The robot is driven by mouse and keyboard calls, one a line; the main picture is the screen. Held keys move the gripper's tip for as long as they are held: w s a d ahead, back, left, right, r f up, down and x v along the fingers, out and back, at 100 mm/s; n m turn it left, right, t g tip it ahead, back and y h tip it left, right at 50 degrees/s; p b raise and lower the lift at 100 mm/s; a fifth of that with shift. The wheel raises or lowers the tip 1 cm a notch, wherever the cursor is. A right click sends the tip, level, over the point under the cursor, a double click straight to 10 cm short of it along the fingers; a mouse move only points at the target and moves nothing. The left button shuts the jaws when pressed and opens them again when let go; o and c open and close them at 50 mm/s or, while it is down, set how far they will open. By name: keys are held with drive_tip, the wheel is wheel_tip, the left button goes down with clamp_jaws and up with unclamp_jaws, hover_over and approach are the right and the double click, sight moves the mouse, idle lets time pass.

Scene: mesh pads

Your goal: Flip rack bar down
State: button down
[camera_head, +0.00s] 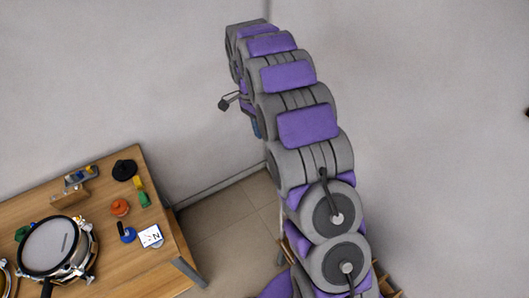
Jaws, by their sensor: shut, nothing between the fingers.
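A round white mesh pad (52,247) with a dark rim and metal fittings sits on the wooden table (146,270) at lower left. A dark bar (47,288) shows at its front edge and runs out of the frame. I cannot tell whether this is the rack bar. Another rim is cut off at the left edge. My grey and purple arm rises through the middle, well to the right of the pad. Its end is turned away at the top, and I cannot make out my gripper's fingers.
On the table are a black disc (124,169), an orange round piece (120,207), green and yellow pieces (142,192), a blue piece (127,234), a white card (150,236) and a small box (69,194). Tiled floor (232,215) lies right of the table. Grey walls stand behind.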

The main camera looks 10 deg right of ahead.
drive_tip(key=shift+w+a+f+m, duration=0.15)
drive_tip(key=shift+w+f, duration=0.05)
drive_tip(key=shift+w, duration=0.25)
drive_tip(key=shift+w+a+f+m, duration=0.15)
drive_tip(key=shift+w+f, duration=0.05)
drive_tip(key=shift+w, duration=0.2)
drive_tip(key=shift+d, duration=0.15)
drive_tip(key=s+d+f+p, duration=0.2)
drive_tip(key=s+f, duration=0.4)
drive_tip(key=f, duration=0.4)
drive_tip(key=shift+s+f, duration=0.15)
drive_tip(key=shift+s, duration=0.2)
drive_tip(key=shift+s+d, duration=0.1)
